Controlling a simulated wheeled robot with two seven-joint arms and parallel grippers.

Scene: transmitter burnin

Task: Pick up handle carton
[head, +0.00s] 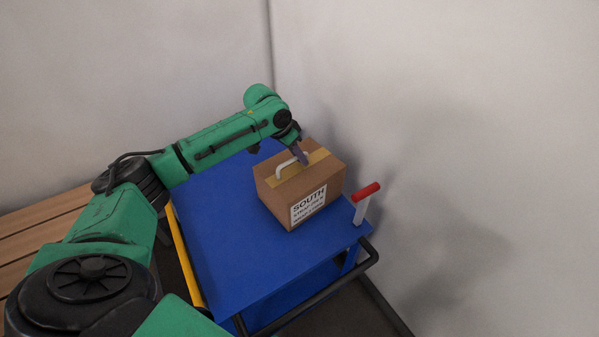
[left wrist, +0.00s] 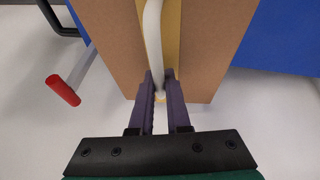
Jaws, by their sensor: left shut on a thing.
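A brown handle carton (head: 277,209) with a white label and tan tape stands on the blue cart top (head: 228,258). Its white handle (head: 284,170) arches over the top. My left gripper (head: 304,158) is at the handle's right end. In the left wrist view the carton (left wrist: 211,48) fills the upper middle, and the white handle (left wrist: 153,40) runs down between the two purple fingers of my left gripper (left wrist: 160,82). The fingers are shut on the handle near its end. My right gripper is not in view.
A red-topped white lever (head: 366,191) stands at the cart's right edge, close to the carton. A black push rail (head: 310,296) runs along the near end. Walls stand close behind and to the right. A wooden slatted surface (head: 40,230) lies at left. The cart top's near part is clear.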

